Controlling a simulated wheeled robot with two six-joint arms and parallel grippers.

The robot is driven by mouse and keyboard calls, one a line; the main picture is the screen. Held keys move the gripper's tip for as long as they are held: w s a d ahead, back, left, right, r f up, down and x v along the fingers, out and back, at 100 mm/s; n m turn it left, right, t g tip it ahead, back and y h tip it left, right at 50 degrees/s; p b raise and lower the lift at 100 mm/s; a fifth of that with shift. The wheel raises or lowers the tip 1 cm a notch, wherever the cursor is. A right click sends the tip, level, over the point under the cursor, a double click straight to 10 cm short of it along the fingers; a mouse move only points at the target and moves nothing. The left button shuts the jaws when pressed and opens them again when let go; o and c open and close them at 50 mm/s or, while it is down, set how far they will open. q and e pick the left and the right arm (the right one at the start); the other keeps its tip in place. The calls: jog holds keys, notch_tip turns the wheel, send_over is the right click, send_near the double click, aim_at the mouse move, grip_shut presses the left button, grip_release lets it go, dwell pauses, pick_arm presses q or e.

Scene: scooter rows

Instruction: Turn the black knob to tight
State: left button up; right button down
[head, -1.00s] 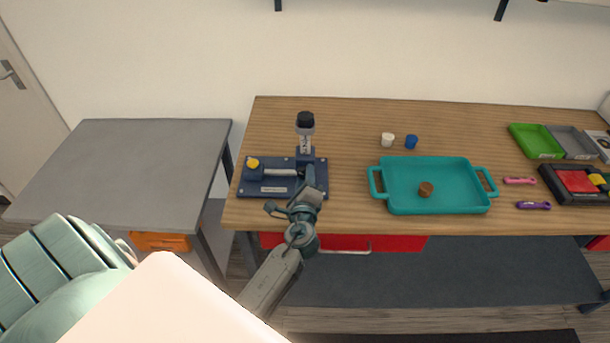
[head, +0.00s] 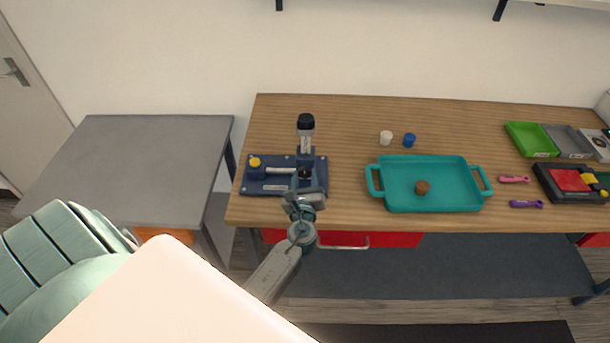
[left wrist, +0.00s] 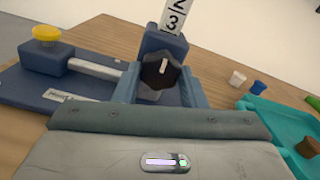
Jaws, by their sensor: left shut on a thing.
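The black knob (left wrist: 161,72) has a white pointer line that stands nearly upright in the left wrist view. It sits on the front of a dark blue fixture (head: 252,188), below an upright post with a number label (left wrist: 177,14) and a black top (head: 306,122). It shows small and dark in the head view (head: 304,174). My left gripper (head: 304,188) reaches it from the front. Its two blue-grey fingers (left wrist: 158,90) stand on either side of the knob and are shut on it. My right gripper is not in view.
A yellow knob (head: 255,162) and a light rod are on the fixture's left part. A teal tray (head: 450,170) with a brown piece stands to the right. White (head: 386,138) and blue (head: 409,140) caps lie behind it. A grey table (head: 130,160) is at left.

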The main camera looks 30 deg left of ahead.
pick_arm(q)
jog(key=shift+f+m, duration=0.1)
jog(key=shift+m, duration=0.3)
jog(key=o, duration=1)
jog(key=b+v, duration=0.4)
jog(key=v, duration=0.7)
